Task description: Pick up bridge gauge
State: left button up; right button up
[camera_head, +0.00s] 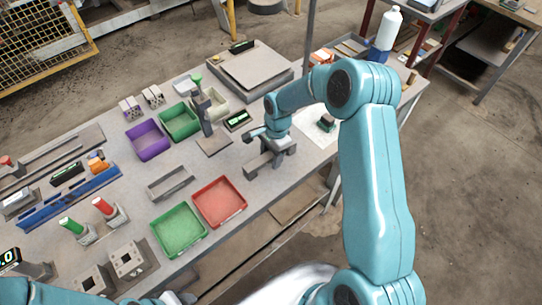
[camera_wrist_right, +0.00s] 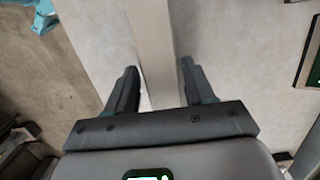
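I take the bridge gauge to be the grey bar-shaped block (camera_head: 257,166) on the workbench, below my right gripper. In the right wrist view its pale beam (camera_wrist_right: 153,40) runs from the top edge down between the fingers. My right gripper (camera_head: 281,146) reaches the gauge's right end. In the right wrist view the gripper (camera_wrist_right: 160,80) has its fingers apart, one on each side of the beam. The fingers look close to the beam, and contact is not clear. Part of the gauge is hidden by the gripper. My left gripper is out of view; only teal arm parts show at bottom left.
Red (camera_head: 220,202) and green (camera_head: 180,231) trays and a grey channel (camera_head: 170,183) lie left of the gauge. A stand (camera_head: 205,112) and a small dark device (camera_head: 237,121) stand behind it. The workbench's front edge is close to the gripper.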

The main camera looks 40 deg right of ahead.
jog(key=shift+w+f, duration=0.1)
jog(key=shift+w, duration=0.1)
grip_shut()
jog(key=shift+s, duration=0.15)
